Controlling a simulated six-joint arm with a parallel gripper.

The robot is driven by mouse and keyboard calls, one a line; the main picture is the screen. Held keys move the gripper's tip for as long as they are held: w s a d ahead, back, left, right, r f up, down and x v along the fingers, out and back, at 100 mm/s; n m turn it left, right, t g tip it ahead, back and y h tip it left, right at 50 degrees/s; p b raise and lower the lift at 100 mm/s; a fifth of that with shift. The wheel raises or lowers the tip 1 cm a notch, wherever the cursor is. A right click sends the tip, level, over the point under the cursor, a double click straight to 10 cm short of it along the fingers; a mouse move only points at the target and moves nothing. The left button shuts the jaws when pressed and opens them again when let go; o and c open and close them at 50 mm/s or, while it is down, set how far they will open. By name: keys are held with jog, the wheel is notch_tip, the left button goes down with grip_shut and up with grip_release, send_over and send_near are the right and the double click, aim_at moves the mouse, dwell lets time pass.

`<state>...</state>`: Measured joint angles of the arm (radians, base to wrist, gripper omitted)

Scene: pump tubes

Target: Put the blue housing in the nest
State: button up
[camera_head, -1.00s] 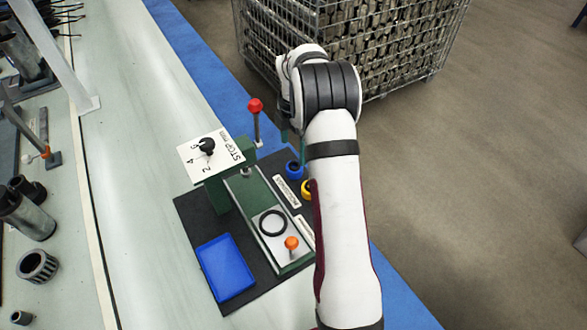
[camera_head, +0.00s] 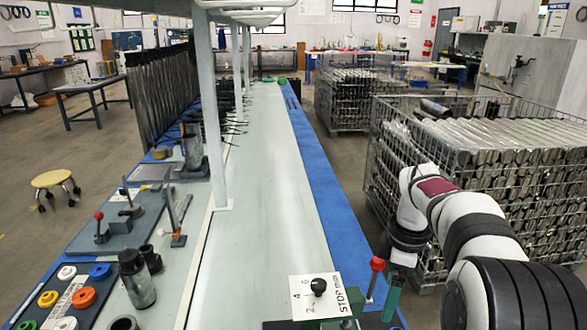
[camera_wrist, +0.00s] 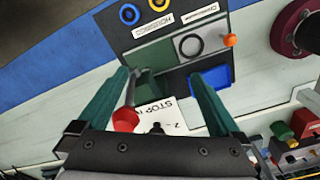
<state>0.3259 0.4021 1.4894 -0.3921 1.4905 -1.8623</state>
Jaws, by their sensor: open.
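The blue housing (camera_wrist: 130,13) is a small blue ring at the top of the wrist view, beside a yellow one, on the dark board. I take the nest to be the light plate with a black ring (camera_wrist: 190,45), which looks empty. My gripper (camera_wrist: 157,76) is open, its two teal fingers apart with nothing held between them. It is apart from the blue housing. In the head view only part of my gripper (camera_head: 392,303) shows at the lower right. The work board with this housing and nest is out of the head view.
A red-knobbed lever (camera_head: 377,263) stands close to my gripper; its knob also shows near the left finger in the wrist view (camera_wrist: 126,118). A STOP dial panel (camera_head: 317,297) is beside it. A blue tray (camera_wrist: 209,78) lies near the nest. A wire cage (camera_head: 480,150) stands right.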

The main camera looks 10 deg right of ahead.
jog(key=s+a+m, duration=0.7)
jog(key=s, duration=0.3)
jog(key=s+a+m+y, duration=0.1)
jog(key=s+a+m, duration=0.6)
jog(key=s, duration=0.4)
jog(key=shift+a+r, duration=0.15)
jog(key=shift+r, duration=0.15)
jog(key=s+f+m, duration=0.1)
jog(key=s, duration=0.1)
jog(key=s+a+f+m, duration=0.1)
jog(key=s, duration=0.1)
jog(key=s+m, duration=0.2)
jog(key=shift+s+a+f, duration=0.1)
jog(key=shift+a+f, duration=0.3)
jog(key=shift+c, duration=0.7)
